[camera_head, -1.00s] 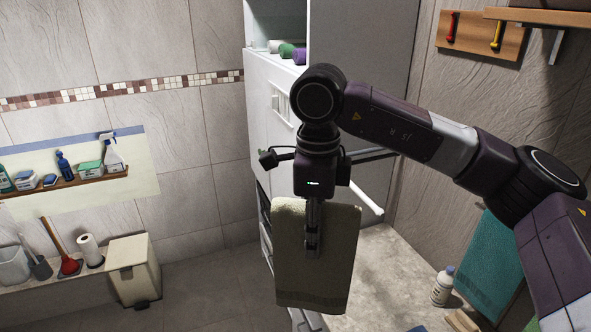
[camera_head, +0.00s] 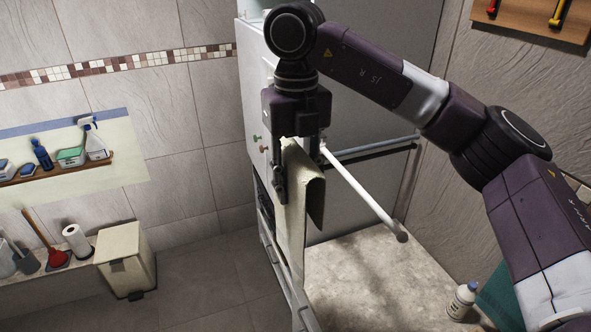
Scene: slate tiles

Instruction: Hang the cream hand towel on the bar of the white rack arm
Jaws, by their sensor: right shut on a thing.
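The cream hand towel (camera_head: 294,205) hangs down from my right gripper (camera_head: 284,182), which is shut on its upper part. The towel is turned nearly edge-on, with a fold showing at its right side; its lower end reaches down by the white drawer fronts. The white bar of the rack arm (camera_head: 365,193) slopes from just right of the towel's top down to a free end at the right. The bar's far end is partly hidden by the gripper and towel. I cannot tell whether towel and bar touch. My left gripper is out of view.
A white cabinet (camera_head: 252,95) with small knobs stands close behind the gripper. A pale counter (camera_head: 350,275) lies below the bar, with a white bottle (camera_head: 462,300) at its right. A cream bin (camera_head: 126,262) and plunger (camera_head: 50,250) are at the left.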

